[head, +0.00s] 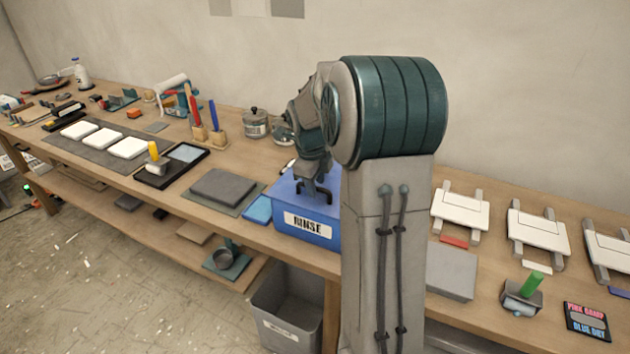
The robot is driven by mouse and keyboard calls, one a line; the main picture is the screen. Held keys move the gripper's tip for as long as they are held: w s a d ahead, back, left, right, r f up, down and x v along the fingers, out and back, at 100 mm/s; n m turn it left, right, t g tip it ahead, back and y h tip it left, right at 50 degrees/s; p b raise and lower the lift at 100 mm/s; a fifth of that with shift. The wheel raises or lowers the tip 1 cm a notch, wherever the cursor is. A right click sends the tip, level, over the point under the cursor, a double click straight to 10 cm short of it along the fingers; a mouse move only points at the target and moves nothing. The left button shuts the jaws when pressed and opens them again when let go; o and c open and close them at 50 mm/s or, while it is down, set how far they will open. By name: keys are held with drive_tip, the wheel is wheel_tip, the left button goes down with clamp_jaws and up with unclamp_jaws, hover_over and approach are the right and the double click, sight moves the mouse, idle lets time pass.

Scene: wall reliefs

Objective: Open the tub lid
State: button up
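The blue tub (290,222), labelled RINSE, stands at the front edge of the bench. Its blue lid (287,190) appears to lie flat on top and looks closed. My arm hides the tub's right side and part of the lid. My gripper (318,191) points down at the lid's top, close to it. Dark parts show there, and I cannot tell fingers from a lid handle, whether they touch, or whether the gripper is open or shut.
A grey block (222,187) on a mat and a flat blue piece (258,209) lie left of the tub. Glass jars (255,122) stand behind it. A grey bin (287,300) is below. White-topped stands (460,208) and a grey slab (451,271) are at the right.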

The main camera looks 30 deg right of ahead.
clamp_jaws()
drive_tip(key=shift+r, duration=0.1)
